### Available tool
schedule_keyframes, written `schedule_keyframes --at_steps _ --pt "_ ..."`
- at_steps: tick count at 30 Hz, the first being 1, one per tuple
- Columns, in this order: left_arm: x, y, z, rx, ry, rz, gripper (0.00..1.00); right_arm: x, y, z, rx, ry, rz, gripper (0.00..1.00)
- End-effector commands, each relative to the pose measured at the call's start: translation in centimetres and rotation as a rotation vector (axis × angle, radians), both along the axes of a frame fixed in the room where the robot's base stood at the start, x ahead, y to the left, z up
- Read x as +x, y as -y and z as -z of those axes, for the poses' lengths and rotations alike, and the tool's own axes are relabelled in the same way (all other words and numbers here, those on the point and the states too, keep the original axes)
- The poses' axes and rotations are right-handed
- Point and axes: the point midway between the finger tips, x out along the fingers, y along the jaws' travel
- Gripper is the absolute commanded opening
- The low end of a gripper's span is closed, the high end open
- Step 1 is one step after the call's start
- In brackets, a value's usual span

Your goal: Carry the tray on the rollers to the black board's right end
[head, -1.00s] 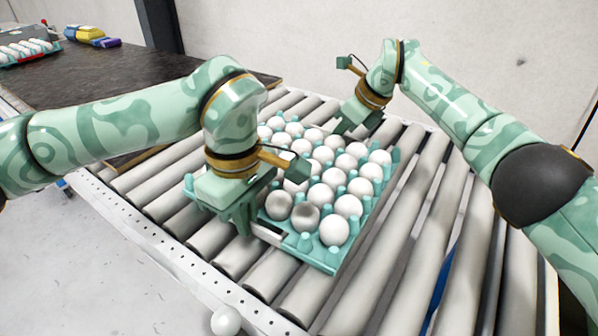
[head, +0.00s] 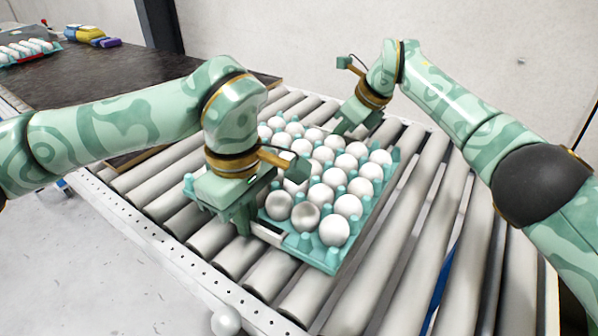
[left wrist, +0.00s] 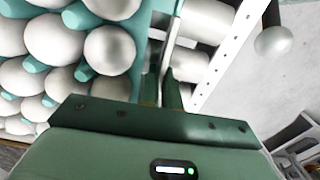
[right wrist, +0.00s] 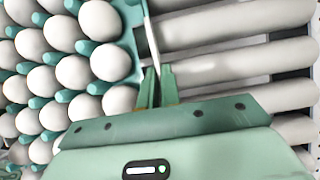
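The teal egg tray (head: 322,262), filled with white eggs (head: 334,232), rests on the grey rollers. My left gripper (head: 243,222) is at the tray's near-left side; in the left wrist view its fingers (left wrist: 167,92) are close together with the tray's thin edge between them. My right gripper (head: 343,130) is at the far side, partly hidden by its own arm. In the right wrist view its fingers (right wrist: 157,85) close on the opposite edge. The black board (head: 130,75) lies beyond the rollers at the upper left, its right part partly behind my left arm.
Another tray of eggs (head: 28,58) sits at the board's left end, near yellow, blue and purple packs (head: 92,36). Bare rollers (head: 385,265) lie right of the tray. A perforated metal rail (head: 160,245) borders the rollers in front. A white round object (head: 226,320) is beside it.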

Motion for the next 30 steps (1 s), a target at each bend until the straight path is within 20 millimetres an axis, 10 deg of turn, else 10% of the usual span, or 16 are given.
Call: schedule_keyframes --at_steps 21,30 --pt "0.0 0.0 -0.3 -0.003 0.004 -0.001 0.00 0.1 0.0 -0.5 0.001 0.006 0.002 0.00" --pt "-0.5 0.0 -3.4 -0.002 0.032 -0.001 0.00 -0.5 0.0 -4.2 0.001 0.033 0.003 0.00"
